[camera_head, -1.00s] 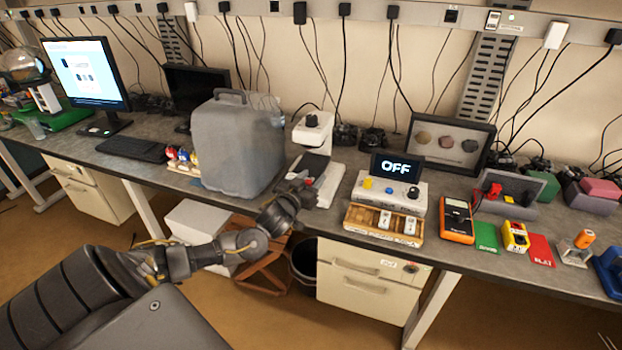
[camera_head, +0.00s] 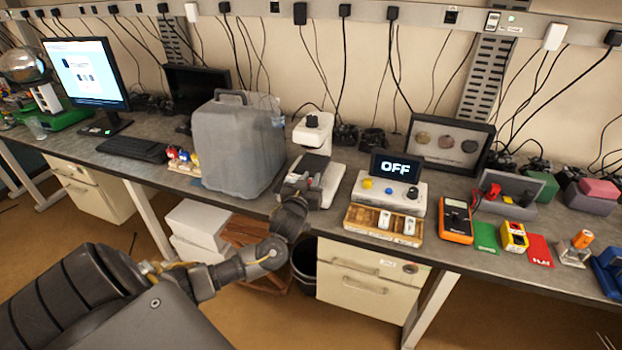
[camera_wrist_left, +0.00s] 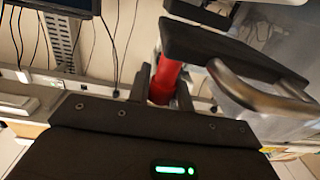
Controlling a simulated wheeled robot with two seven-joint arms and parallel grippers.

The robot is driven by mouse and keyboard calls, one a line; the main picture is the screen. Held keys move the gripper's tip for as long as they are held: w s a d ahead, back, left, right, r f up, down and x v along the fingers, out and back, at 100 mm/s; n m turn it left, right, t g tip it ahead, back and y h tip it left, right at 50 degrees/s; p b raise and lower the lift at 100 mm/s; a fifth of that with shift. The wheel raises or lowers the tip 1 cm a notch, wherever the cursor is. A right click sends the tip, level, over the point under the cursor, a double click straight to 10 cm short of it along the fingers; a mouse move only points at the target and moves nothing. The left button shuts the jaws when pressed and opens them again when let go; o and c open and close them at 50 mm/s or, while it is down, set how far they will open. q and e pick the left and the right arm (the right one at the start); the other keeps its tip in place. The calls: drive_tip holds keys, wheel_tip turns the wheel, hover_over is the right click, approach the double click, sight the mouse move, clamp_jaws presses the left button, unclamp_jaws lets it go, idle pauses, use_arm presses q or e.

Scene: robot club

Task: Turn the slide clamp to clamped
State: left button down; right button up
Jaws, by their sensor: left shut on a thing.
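The white microscope-like stand (camera_head: 313,137) has a black knob on top, a dark stage and a white base at the bench's front edge. My left gripper (camera_head: 304,181) is at the front left of its stage. In the left wrist view the gripper (camera_wrist_left: 166,95) is shut on a red cylindrical handle (camera_wrist_left: 167,78), which I take to be the slide clamp's. The handle stands just under a dark plate (camera_wrist_left: 215,42). The clamp's setting cannot be read; my gripper hides most of it in the head view. My right gripper is not in view.
A large grey jerrycan (camera_head: 235,150) stands close left of the stand. A white control box with an OFF display (camera_head: 397,166) and a wooden tray (camera_head: 350,221) are close on the right. A multimeter (camera_head: 456,218) lies further right. A silvery curved bar (camera_wrist_left: 262,92) is near my left gripper.

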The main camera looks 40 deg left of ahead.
use_arm(q)
drive_tip(key=n+g+y+p, duration=0.1)
drive_tip(key=n+g+y, duration=0.1)
drive_tip(key=n+y, duration=0.1)
drive_tip(key=shift+s+y, duration=0.1)
drive_tip(key=shift+y, duration=0.3)
drive_tip(key=shift+a+n+g+y, duration=0.15)
drive_tip(key=shift+n+g+y, duration=0.65)
drive_tip(key=shift+g+y, duration=0.1)
drive_tip(key=shift+s+a+n+g+y, duration=0.1)
drive_tip(key=shift+s+n+g+y, duration=0.05)
drive_tip(key=shift+n+g+y, duration=0.6)
drive_tip(key=shift+s+a+n+g+y, duration=0.1)
drive_tip(key=shift+n+g+y, duration=0.5)
drive_tip(key=shift+g, duration=0.25)
drive_tip(key=shift+a+n+g+y, duration=0.1)
drive_tip(key=shift+n+g+y, duration=0.25)
drive_tip(key=shift+g, duration=0.05)
drive_tip(key=c, duration=1.3)
unclamp_jaws()
drive_tip(key=shift+o, duration=0.2)
